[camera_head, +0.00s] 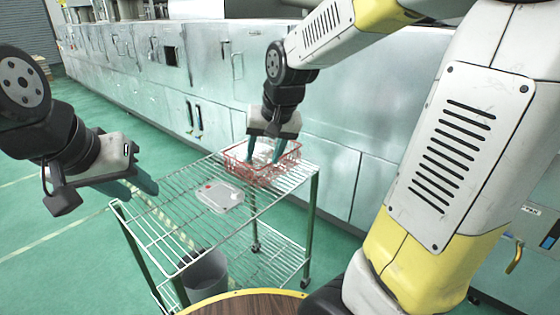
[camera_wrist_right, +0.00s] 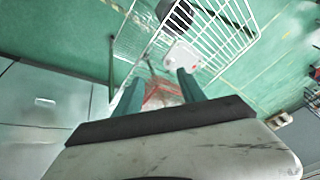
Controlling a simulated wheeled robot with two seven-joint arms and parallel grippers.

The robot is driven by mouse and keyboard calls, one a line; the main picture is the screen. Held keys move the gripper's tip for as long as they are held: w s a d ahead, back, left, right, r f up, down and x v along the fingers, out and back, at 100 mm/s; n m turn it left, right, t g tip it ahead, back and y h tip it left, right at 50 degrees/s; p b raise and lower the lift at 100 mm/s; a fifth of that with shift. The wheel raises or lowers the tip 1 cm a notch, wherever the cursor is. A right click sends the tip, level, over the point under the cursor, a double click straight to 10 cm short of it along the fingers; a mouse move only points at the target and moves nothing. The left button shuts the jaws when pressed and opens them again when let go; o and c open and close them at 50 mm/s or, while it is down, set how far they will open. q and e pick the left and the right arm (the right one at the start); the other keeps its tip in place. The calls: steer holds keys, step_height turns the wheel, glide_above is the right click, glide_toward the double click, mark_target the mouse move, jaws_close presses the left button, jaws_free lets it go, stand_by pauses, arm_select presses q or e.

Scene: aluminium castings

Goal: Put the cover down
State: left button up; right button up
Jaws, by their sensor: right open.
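A pale, flat, see-through cover (camera_head: 221,197) with small red marks lies on the top shelf of the wire rack, left of and in front of the red basket. It also shows in the right wrist view (camera_wrist_right: 182,57). The red basket (camera_head: 243,175) stands at the shelf's far end with something pale inside, hard to make out. My right gripper (camera_head: 262,158) is open, its teal fingers pointing down at the basket, apart from the cover. Its fingers show in the right wrist view (camera_wrist_right: 160,92) with nothing clearly held between them. My left gripper (camera_head: 148,186) hangs left of the rack; its finger gap is hidden.
The wire rack (camera_head: 160,232) has open shelf room at its near left. A grey bin (camera_head: 206,276) stands low in the rack. A round brown wooden top (camera_head: 250,304) is at the bottom edge. A long metal machine (camera_head: 330,110) runs behind the rack.

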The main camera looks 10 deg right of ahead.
steer(key=s+d+r+n, duration=0.1)
steer(key=s+r, duration=0.1)
steer(key=s, duration=0.5)
steer(key=s+d+r+t, duration=0.1)
steer(key=s+d+r, duration=0.1)
steer(key=s, duration=0.6)
steer(key=shift+d+r+n+t, duration=0.3)
steer(key=shift+n, duration=0.1)
steer(key=shift+c, duration=1.3)
steer(key=shift+s+d, duration=0.1)
steer(key=shift+d, duration=0.05)
